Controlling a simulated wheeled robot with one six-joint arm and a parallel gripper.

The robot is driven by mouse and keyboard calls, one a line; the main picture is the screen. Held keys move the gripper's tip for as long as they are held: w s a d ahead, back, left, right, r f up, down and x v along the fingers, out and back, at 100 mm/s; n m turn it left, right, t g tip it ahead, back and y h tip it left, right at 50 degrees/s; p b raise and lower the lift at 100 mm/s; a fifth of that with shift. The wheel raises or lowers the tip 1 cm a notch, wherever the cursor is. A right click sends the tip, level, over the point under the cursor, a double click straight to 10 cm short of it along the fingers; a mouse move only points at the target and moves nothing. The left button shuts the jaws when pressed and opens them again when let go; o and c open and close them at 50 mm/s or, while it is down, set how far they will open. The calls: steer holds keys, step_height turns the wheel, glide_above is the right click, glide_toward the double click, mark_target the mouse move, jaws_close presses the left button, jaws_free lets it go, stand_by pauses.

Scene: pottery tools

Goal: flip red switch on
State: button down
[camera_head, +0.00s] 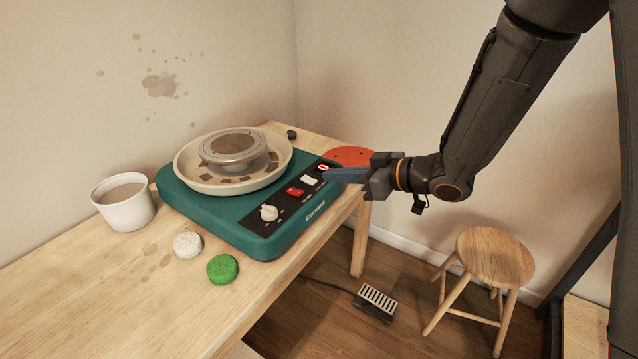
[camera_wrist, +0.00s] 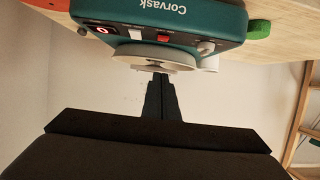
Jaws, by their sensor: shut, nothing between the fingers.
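The red switch (camera_head: 295,191) is a small rocker on the black front panel of the teal pottery wheel (camera_head: 240,222). It also shows in the wrist view (camera_wrist: 163,39). A white switch (camera_head: 309,180) sits beside it on the right, then a display (camera_head: 323,168) reading 0. A pale knob (camera_head: 269,212) is at the panel's left end. My gripper (camera_head: 326,175) is shut and empty, its tips by the panel's right end near the display, right of the red switch. Whether they touch the panel I cannot tell. The shut fingers show in the wrist view (camera_wrist: 160,82).
A white cup (camera_head: 126,208) stands left of the wheel. A pale sponge (camera_head: 187,245) and a green sponge (camera_head: 222,268) lie in front of it. A red disc (camera_head: 349,156) lies behind my gripper. A stool (camera_head: 495,258) and foot pedal (camera_head: 375,301) are on the floor.

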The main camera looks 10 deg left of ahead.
glide_above(309, 199)
steer(key=f, duration=0.2)
steer(key=f+p, duration=0.1)
steer(key=shift+a+f, duration=0.2)
steer(key=shift+a, duration=0.1)
step_height(309, 199, down, 3)
steer(key=shift+d, duration=0.1)
steer(key=shift+f, duration=0.5)
steer(key=shift+d+f, duration=0.1)
steer(key=shift+d, duration=0.05)
